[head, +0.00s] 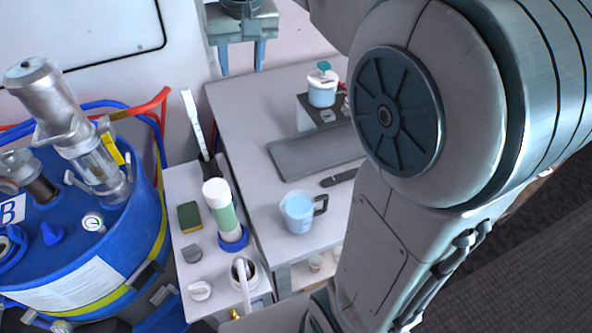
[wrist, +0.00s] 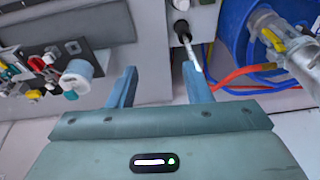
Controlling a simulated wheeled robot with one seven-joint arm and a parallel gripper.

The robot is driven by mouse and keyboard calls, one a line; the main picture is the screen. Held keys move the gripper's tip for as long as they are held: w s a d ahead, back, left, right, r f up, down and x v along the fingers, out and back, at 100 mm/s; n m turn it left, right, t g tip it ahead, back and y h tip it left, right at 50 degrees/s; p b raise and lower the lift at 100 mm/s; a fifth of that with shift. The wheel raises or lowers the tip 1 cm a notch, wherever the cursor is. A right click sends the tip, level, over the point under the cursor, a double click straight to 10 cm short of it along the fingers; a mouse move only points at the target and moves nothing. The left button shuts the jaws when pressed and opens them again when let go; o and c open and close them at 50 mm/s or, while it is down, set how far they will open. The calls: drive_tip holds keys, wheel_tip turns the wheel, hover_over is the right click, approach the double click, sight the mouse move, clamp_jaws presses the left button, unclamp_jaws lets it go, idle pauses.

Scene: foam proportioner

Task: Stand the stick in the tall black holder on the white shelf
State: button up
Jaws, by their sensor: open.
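The white stick (head: 193,118) stands with its lower end in the tall black holder (head: 209,170), leaning up and to the left. The holder is at the back of the narrow white shelf (head: 180,180). The stick (wrist: 192,54) and holder (wrist: 182,30) also show in the wrist view, beyond the right finger. My gripper (head: 243,62) is open and empty, fingers pointing down, right of the stick in the head view and apart from it. In the wrist view my gripper (wrist: 158,88) has nothing between its fingers. The stick's lower end is hidden inside the holder.
The shelf also holds a green-and-white bottle (head: 221,208), a sponge (head: 190,217) and a white mug (head: 246,272). A blue drum (head: 90,235) with hoses is at left. A grey bench with a measuring jug (head: 300,212) and dark tray (head: 312,152) is at right.

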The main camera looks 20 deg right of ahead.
drive_tip(key=s+d+f, duration=0.1)
drive_tip(key=s+f, duration=0.5)
drive_tip(key=s, duration=0.3)
drive_tip(key=s+d+f+t, duration=0.1)
drive_tip(key=s+f, duration=0.5)
drive_tip(key=s, duration=0.4)
drive_tip(key=shift+d+t+h, duration=0.3)
drive_tip(key=shift+d, duration=0.05)
drive_tip(key=shift+f, duration=0.15)
wheel_tip(320, 180, down, 8)
drive_tip(key=b, duration=0.6)
drive_tip(key=shift+w+g+b, duration=0.3)
drive_tip(key=shift+g+b, duration=0.1)
drive_tip(key=shift+c, duration=1)
drive_tip(key=shift+s+d, duration=0.1)
